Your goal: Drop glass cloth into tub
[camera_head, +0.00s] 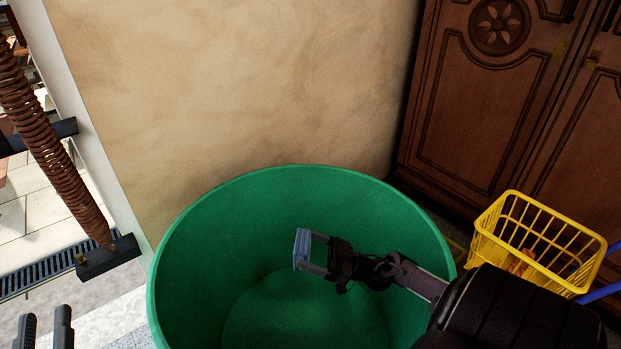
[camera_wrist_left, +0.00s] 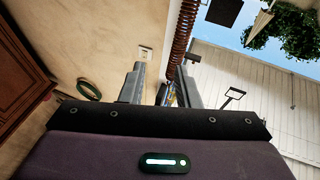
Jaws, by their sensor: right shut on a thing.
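The green tub (camera_head: 180,260) is large and round and stands against the wall in the head view. My right gripper (camera_head: 308,250) reaches in from the right and is over the tub's opening. It is shut on the glass cloth (camera_head: 302,249), a small folded blue-grey piece held at its fingertips. The tub's floor shows bare below it. My left gripper (camera_head: 46,328) is at the lower left corner of the head view, outside the tub. Its fingers stand apart with nothing seen between them, as also in the left wrist view (camera_wrist_left: 157,85).
A yellow basket (camera_head: 540,243) with something inside stands right of the tub, before a dark carved wooden cabinet (camera_head: 485,100). A blue bar (camera_head: 600,288) lies by the basket. A rusty coil spring (camera_head: 50,135) hangs at the left, by the doorway. A beige wall (camera_head: 240,80) closes off the back.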

